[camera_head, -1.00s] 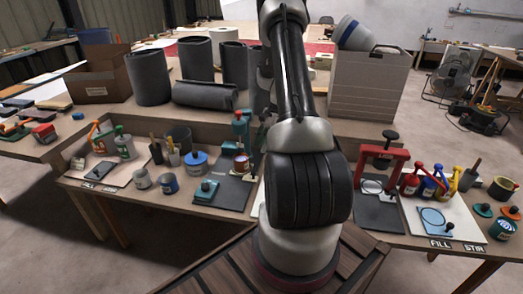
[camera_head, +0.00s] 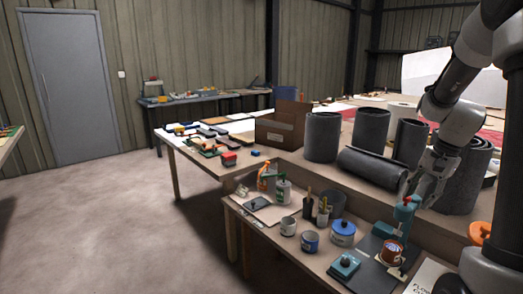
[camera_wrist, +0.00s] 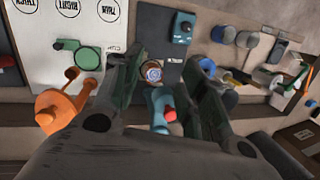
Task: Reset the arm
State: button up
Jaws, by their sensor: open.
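My gripper (camera_head: 424,186) is at the right of the head view, above and behind a teal press-like tool (camera_head: 404,214) on the bench. The wrist view looks down past its two dark fingers (camera_wrist: 158,68), which stand apart. Between and below them show a small round can (camera_wrist: 152,72) and the teal tool (camera_wrist: 158,104). No object is held between the fingers. In the head view the can (camera_head: 391,253) stands on a dark mat by the teal tool. Parts of my arm fill the right edge.
Dark grey rolls (camera_head: 322,137) stand on the bench behind, and one roll (camera_head: 371,170) lies flat. A cardboard box (camera_head: 280,130) is at the back. The floor at left (camera_head: 95,220) is clear.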

jog(key=s+a+r+n+t+h, duration=0.1)
jog(key=s+a+r+n, duration=0.4)
jog(key=s+a+r, duration=0.4)
jog(key=s+a+r+n+t+h, duration=0.1)
jog(key=s+a+r+n+t, duration=0.1)
jog(key=s+n, duration=0.5)
jog(key=s+r, duration=0.1)
jog(key=s, duration=0.3)
jog(key=shift+s+a, duration=0.15)
jog(key=shift+s, duration=0.25)
